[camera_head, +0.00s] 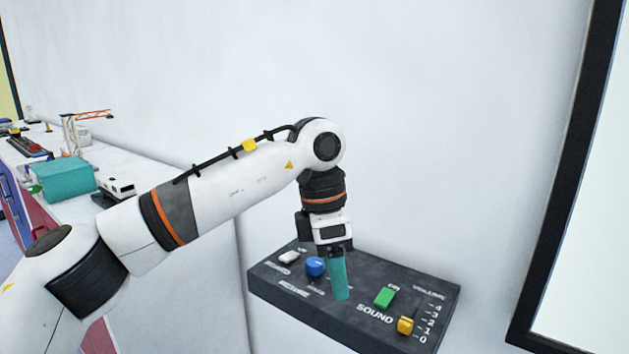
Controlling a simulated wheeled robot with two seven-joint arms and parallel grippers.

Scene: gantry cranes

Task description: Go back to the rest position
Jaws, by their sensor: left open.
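My left arm comes in from the left and bends down at its wrist. My left gripper (339,290) points down over the dark control panel (350,325), between a blue knob (315,267) and a green button (385,297). Its teal fingers overlap in this view, and I see nothing held. I cannot tell whether the fingertips touch the panel. The panel also has a white button (289,257) and a yellow slider (405,325) beside a numbered scale. My right gripper is not in view.
A white counter (150,188) runs along the wall at the left, with a teal box (66,179), a small white device (117,188) and a small orange-armed crane (88,116). A dark-framed white board (590,230) stands at the right. The wall above the panel is bare.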

